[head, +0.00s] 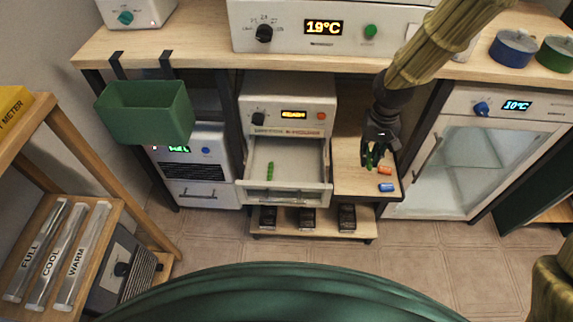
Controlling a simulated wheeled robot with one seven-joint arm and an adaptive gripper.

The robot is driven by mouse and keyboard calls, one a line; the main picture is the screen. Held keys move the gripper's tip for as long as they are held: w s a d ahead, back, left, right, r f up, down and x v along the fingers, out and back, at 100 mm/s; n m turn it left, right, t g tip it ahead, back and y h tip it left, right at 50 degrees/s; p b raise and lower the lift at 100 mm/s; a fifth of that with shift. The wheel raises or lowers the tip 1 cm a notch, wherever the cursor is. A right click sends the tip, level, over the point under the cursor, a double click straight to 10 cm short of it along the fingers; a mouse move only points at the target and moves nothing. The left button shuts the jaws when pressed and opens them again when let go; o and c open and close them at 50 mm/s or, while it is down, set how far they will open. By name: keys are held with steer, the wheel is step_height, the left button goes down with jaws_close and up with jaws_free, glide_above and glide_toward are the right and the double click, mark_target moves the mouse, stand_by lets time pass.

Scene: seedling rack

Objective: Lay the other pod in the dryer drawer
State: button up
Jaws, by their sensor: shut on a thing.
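The dryer drawer (287,195) is pulled open below the white dryer's control panel (287,116). One green pod (270,172) lies in it, left of its middle. My gripper (375,158) is over the small wooden shelf (350,177) to the right of the drawer. It is shut on another green pod (369,160), which shows at its fingertips and is partly hidden by the fingers. I cannot tell whether this pod touches the shelf.
An orange piece (384,171) and a blue piece (386,187) lie on the shelf near my gripper. A glass-door cabinet (470,165) stands to the right. A green bin (146,112) hangs at the left. Most of the drawer floor is bare.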

step_height(320, 180, up, 2)
steer(key=w+a, duration=0.1)
steer(key=w, duration=0.1)
glide_above(301, 177)
step_height(301, 177, down, 7)
steer(key=shift+w+f+b, duration=0.1)
steer(key=shift+f+b, duration=1)
steer(key=shift+f, duration=3.6)
steer(key=shift+f, duration=0.15)
steer(key=o, duration=0.7)
step_height(301, 177, up, 12)
steer(key=p, duration=0.2)
